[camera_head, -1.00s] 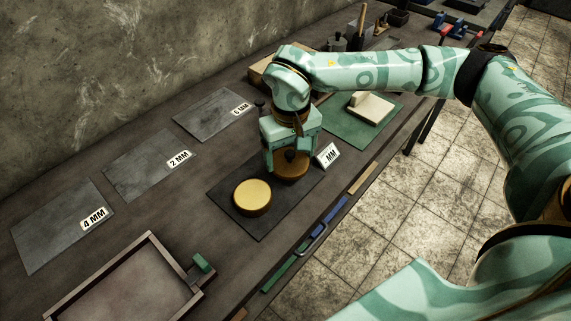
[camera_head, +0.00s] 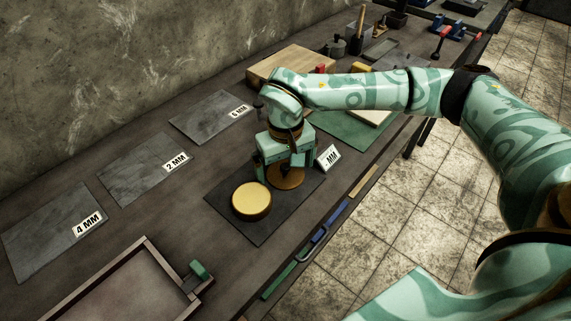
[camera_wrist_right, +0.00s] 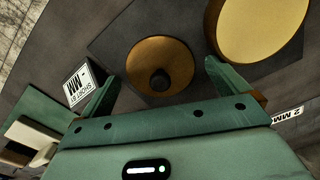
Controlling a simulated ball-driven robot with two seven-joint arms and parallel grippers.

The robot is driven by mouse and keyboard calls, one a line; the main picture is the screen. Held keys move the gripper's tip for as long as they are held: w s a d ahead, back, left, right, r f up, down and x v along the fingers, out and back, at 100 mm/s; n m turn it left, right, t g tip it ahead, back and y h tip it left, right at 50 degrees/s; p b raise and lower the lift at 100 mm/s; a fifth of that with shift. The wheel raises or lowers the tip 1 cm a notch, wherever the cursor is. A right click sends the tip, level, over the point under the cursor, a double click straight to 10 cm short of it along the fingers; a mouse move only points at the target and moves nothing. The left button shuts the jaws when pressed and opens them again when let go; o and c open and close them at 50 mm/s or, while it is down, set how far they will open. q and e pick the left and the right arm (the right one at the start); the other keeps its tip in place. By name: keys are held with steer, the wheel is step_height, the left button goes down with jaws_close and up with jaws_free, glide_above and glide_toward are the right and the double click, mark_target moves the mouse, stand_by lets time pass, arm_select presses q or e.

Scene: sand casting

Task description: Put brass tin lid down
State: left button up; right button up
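The brass tin lid (camera_head: 287,181) is a round brown-gold disc on a dark square plate (camera_head: 232,222). My right gripper (camera_head: 283,166) is above the lid. Its two fingers (camera_wrist_right: 162,74) are spread wide, on either side of the knob, with clear gaps to it. A thicker gold round tin (camera_head: 251,199) stands beside the lid on the same plate. My left gripper is not in view.
A white sign (camera_head: 328,156) stands by the plate's right corner. Grey sheets (camera_head: 150,165) with thickness labels lie along the wall. A framed tray (camera_head: 125,277) is at the front left. A green mat (camera_head: 340,129) and a wooden board (camera_head: 292,62) lie behind my arm.

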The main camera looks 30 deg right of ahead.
mark_target(285, 166)
step_height(285, 166, up, 12)
steer(key=p, duration=0.3)
steer(key=shift+r, duration=0.15)
stand_by(0.4)
